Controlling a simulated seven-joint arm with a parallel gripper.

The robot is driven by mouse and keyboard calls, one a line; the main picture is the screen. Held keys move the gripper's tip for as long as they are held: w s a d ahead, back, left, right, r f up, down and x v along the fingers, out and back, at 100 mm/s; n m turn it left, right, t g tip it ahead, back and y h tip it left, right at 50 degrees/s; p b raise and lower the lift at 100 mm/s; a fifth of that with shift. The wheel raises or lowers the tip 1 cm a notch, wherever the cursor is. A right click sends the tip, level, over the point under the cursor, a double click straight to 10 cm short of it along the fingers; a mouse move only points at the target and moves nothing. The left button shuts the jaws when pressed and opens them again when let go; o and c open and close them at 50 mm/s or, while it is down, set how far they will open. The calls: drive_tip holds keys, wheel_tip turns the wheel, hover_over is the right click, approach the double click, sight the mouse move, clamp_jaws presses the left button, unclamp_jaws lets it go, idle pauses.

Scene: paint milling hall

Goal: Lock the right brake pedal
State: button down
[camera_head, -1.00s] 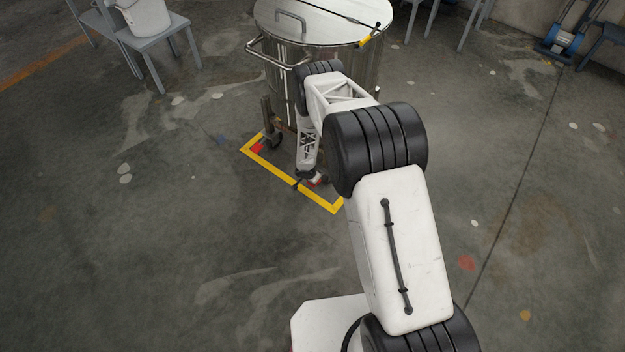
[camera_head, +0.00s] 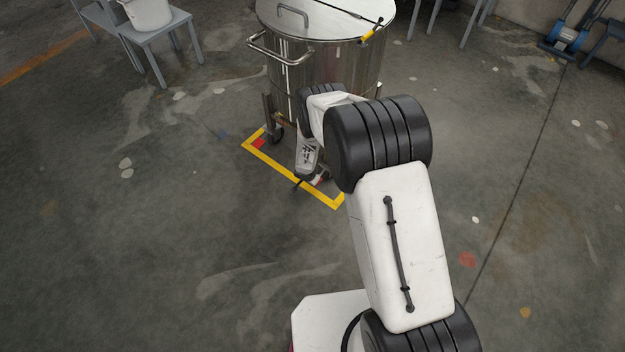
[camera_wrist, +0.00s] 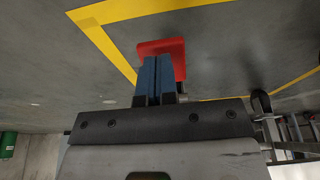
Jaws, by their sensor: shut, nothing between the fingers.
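The right brake pedal is a small red plate; in the wrist view the red pedal (camera_wrist: 162,46) lies just beyond and partly behind my fingertips. My gripper (camera_wrist: 156,58) shows there with its two blue fingers closed together and nothing between them. The fingertips overlap the pedal in the picture; I cannot tell whether they touch it. In the head view my wrist hides most of that pedal, with only a bit of red beside it. The steel vat (camera_head: 325,50) on casters stands behind. A second red pedal (camera_head: 259,143) shows at its left caster.
Yellow floor tape (camera_head: 268,160) marks a corner frame in front of the vat. A caster wheel (camera_wrist: 262,102) shows right of my fingers in the wrist view. A grey stool (camera_head: 155,42) with a white bucket (camera_head: 148,12) stands far left. The floor at left is clear.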

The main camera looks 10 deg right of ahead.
drive_tip(key=shift+f, duration=0.35)
drive_tip(key=shift+r, duration=0.2)
idle(0.4)
drive_tip(key=s+a+r, duration=0.2)
drive_tip(key=r, duration=0.3)
drive_tip(key=s+a+r, duration=0.3)
drive_tip(key=r, duration=0.3)
drive_tip(key=shift+r, duration=0.15)
idle(0.8)
idle(0.4)
